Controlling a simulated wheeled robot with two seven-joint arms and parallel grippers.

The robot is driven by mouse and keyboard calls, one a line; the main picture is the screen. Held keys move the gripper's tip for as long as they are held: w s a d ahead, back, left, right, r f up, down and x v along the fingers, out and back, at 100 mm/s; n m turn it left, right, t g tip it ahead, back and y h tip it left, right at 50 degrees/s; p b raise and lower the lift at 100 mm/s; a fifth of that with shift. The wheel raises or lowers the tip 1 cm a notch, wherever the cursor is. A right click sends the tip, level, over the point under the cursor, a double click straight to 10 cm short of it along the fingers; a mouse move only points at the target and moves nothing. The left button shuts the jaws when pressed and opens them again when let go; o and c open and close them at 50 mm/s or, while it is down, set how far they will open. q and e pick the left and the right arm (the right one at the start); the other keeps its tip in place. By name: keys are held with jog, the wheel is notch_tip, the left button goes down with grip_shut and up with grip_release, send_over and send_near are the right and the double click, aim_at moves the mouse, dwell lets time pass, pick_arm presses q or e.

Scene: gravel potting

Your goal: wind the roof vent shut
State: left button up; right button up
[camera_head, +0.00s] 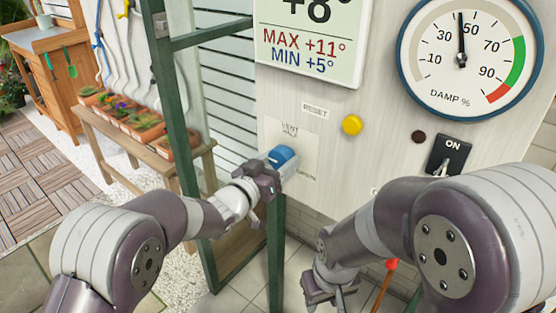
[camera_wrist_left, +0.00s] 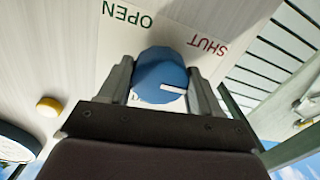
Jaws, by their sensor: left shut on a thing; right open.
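The blue vent knob (camera_head: 281,155) sits on the pale panel, on a white label plate. In the left wrist view the blue knob (camera_wrist_left: 160,75) has a white pointer mark and lies between the fingers, with the words OPEN and SHUT printed beyond it. The white mark points to the right side of the knob. My left gripper (camera_head: 268,172) is shut on the knob, one finger on each side. My right gripper (camera_head: 330,288) hangs low in front of the tiled floor, open and empty. The roof vent itself cannot be made out.
The panel also carries a yellow reset button (camera_head: 352,125), a damp dial (camera_head: 462,58), a temperature display (camera_head: 310,40) and an ON switch (camera_head: 449,155). A green frame post (camera_head: 172,90) stands left of the panel. A wooden bench with flower pots (camera_head: 135,118) is further left.

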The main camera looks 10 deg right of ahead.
pick_arm(q)
jog(key=shift+f, duration=0.3)
jog(key=o, duration=1)
jog(key=shift+o, duration=0.2)
jog(key=shift+r, duration=0.15)
jog(key=v, duration=1.2)
jog(key=shift+s+a, duration=0.25)
